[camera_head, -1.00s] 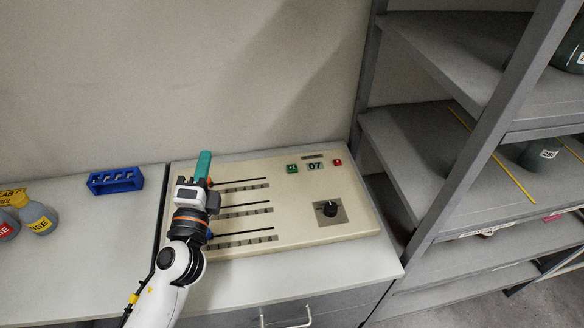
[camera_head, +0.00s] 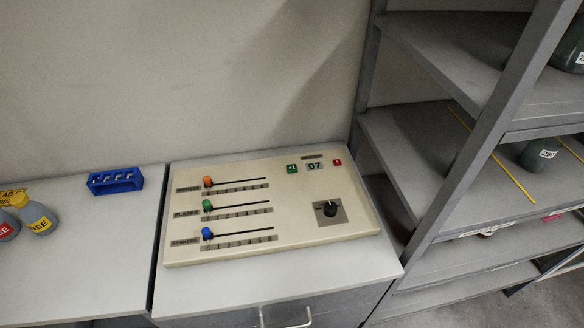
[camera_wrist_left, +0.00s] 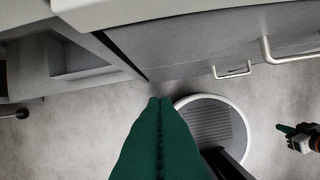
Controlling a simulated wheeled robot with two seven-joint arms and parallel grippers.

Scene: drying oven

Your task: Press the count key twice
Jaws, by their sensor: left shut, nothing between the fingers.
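The cream control panel (camera_head: 290,235) lies on the counter in the head view. My left gripper (camera_wrist_left: 160,101) is out of the head view. In the left wrist view its green fingers are together and empty, over the floor in front of the counter. My right gripper (camera_wrist_left: 285,129) seems to show small at the right edge there.
The panel has orange (camera_head: 208,181), green (camera_head: 207,205) and blue (camera_head: 207,232) sliders at their left ends and a black knob (camera_head: 330,209). A blue rack (camera_head: 115,181) and bottles (camera_head: 38,218) stand left. Grey shelving (camera_head: 440,150) rises close on the right.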

